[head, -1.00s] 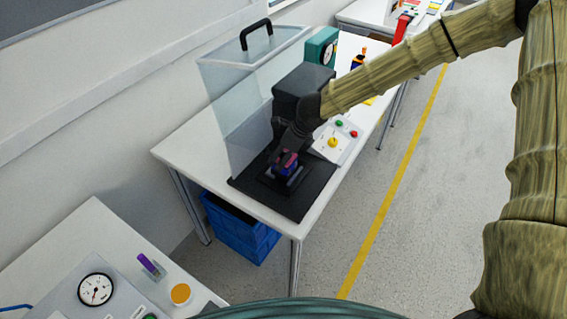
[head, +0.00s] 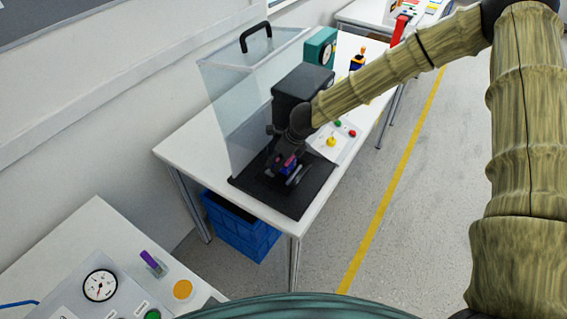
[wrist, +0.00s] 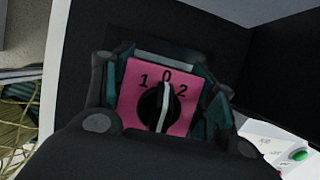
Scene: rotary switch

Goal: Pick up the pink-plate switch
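The pink-plate switch (wrist: 135,110) fills the middle of the wrist view. Its square pink plate is marked 1, 0, 2, and its black knob has a white line pointing near the 0. The switch is over the black mat on the white table. My gripper (wrist: 162,85) has one finger on each side of the plate, with teal parts close to its edges. I cannot tell whether they press on it. In the head view my gripper (head: 284,160) reaches down at the mat, and small blue and red patches show between its dark parts.
A clear panel box with a black handle (head: 256,36) stands behind the mat (head: 300,205). A small panel with yellow, green and red buttons (head: 331,141) lies to the right. A teal gauge box (head: 320,46) stands farther back. A blue crate (head: 243,235) sits below the table.

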